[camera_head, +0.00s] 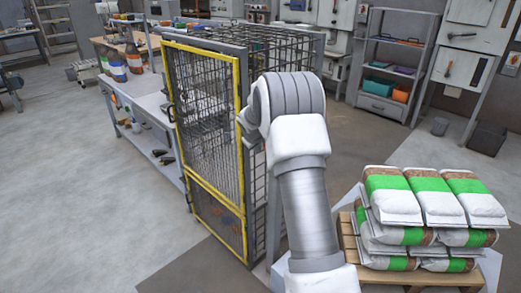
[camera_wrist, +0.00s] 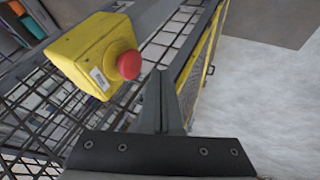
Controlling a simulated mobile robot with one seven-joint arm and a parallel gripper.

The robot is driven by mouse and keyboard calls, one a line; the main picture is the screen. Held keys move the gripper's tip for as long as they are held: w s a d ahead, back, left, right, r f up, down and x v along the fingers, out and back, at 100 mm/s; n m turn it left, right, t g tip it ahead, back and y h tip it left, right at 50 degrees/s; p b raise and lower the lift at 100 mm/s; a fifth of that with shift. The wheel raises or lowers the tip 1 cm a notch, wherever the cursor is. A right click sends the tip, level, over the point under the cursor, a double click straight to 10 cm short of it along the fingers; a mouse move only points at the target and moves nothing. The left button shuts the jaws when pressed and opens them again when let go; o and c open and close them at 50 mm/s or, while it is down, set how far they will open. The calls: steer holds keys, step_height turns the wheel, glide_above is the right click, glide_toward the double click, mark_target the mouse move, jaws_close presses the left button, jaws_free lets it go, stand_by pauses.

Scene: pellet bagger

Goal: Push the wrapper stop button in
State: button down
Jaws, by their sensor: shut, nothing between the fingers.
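The stop button is a red round cap (camera_wrist: 129,65) on a yellow box (camera_wrist: 92,52) with a small white label. It shows in the wrist view, up and left of my gripper, in front of a dark mesh fence. My gripper (camera_wrist: 162,75) is shut and empty. Its fingertips are just right of the red cap in the picture, and a gap shows between them. In the head view my arm covers the button box and my gripper.
A mesh cage with a yellow-framed door (camera_head: 207,120) stands in front of me. A pallet (camera_head: 352,240) with stacked bags (camera_head: 425,205) is on the right. A workbench (camera_head: 150,105) stands behind the cage on the left. The floor at left is clear.

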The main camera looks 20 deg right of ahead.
steer(key=a+v, duration=0.1)
steer(key=v, duration=0.9)
steer(key=shift+s, duration=0.1)
steer(key=s+a+r+m+y+p, duration=0.15)
steer(key=s+a+r, duration=0.25)
steer(key=s+r, duration=0.4)
steer(key=s+a+r+p, duration=0.2)
steer(key=s+a+r, duration=0.35)
steer(key=s, duration=0.35)
steer(key=s+a+y+p, duration=0.1)
steer(key=s+a, duration=0.2)
steer(key=s, duration=0.8)
steer(key=s+a+m+y+p, duration=0.1)
steer(key=s+a, duration=0.3)
steer(key=s, duration=0.7)
steer(key=shift+a+r+g, duration=0.25)
steer(key=shift+r+g, duration=0.15)
steer(key=shift+r, duration=0.05)
